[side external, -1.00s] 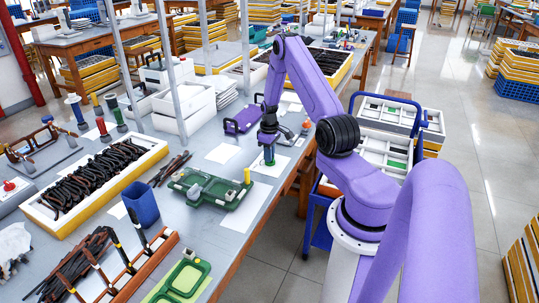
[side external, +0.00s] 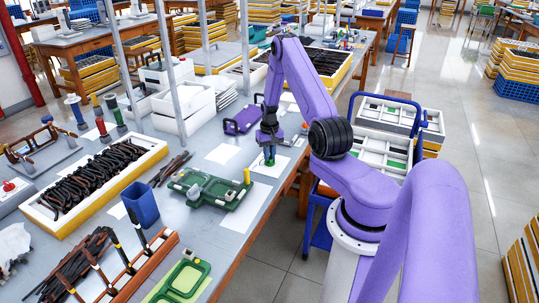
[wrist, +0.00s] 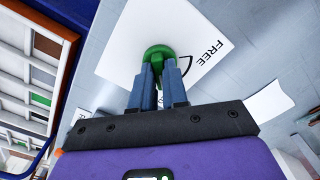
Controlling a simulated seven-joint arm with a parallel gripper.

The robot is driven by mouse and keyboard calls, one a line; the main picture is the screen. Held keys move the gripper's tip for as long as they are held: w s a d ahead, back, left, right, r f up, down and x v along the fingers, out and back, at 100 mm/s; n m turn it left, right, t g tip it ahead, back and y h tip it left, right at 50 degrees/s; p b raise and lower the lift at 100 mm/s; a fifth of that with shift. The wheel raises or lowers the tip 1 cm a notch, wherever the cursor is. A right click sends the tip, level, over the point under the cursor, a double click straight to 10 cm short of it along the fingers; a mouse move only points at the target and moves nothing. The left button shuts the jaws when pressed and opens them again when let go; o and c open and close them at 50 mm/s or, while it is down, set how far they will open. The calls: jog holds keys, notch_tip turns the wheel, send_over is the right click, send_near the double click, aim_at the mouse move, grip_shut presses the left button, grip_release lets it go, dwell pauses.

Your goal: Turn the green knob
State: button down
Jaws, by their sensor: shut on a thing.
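The green knob (wrist: 158,53) stands on a white sheet with the printed word "FREE" in the wrist view. It also shows small in the side external view (side external: 270,162). My gripper (wrist: 159,72) is directly over the knob, pointing down, with its two blue-grey fingers shut on it. The fingers hide part of the knob. In the side external view my gripper (side external: 269,150) is upright over the sheet near the bench's right edge.
A green fixture (side external: 215,190) with a yellow post stands just left of my gripper. A purple fixture (side external: 243,120) lies behind it. A blue cart with white trays (side external: 385,150) stands right of the bench.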

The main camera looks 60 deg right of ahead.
dwell(0.4)
jog(key=c, duration=1.1)
grip_release()
jog(key=shift+c, duration=0.2)
notch_tip(320, 180, up, 18)
jog(key=shift+f, duration=0.25)
